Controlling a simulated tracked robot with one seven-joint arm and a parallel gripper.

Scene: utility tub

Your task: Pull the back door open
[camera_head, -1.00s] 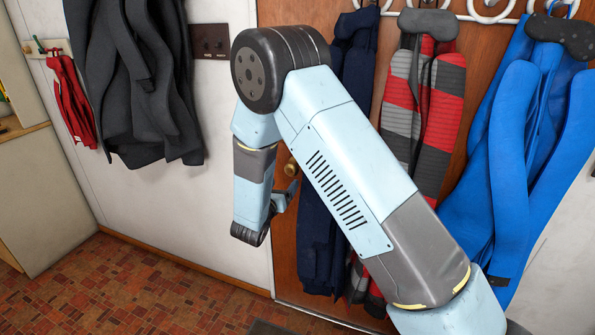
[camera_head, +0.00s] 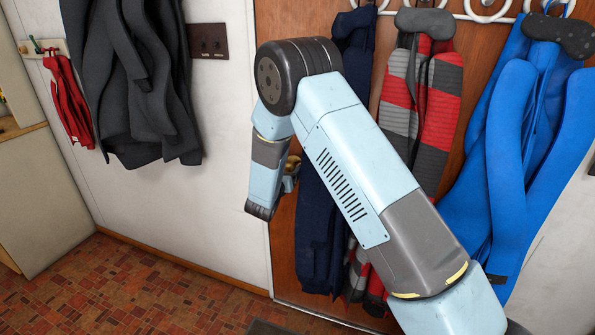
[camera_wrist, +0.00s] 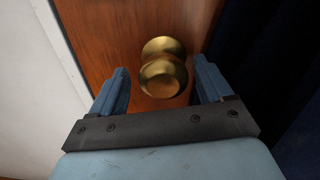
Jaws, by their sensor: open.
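The back door (camera_head: 283,240) is brown wood and looks shut, with its left edge against the white wall. Its round brass knob (camera_wrist: 163,75) shows in the wrist view near the door's left edge. In the head view the knob (camera_head: 293,163) is partly hidden by my arm. My gripper (camera_wrist: 164,84) is open, with one blue finger on each side of the knob. I cannot tell whether either finger touches it; a gap shows on both sides.
Several garments hang on the door from a white hook rail: a dark blue one (camera_head: 322,215), a red and grey one (camera_head: 437,110) and a bright blue one (camera_head: 515,130). A dark coat (camera_head: 135,85) hangs on the wall to the left. The tiled floor (camera_head: 120,290) is clear at lower left.

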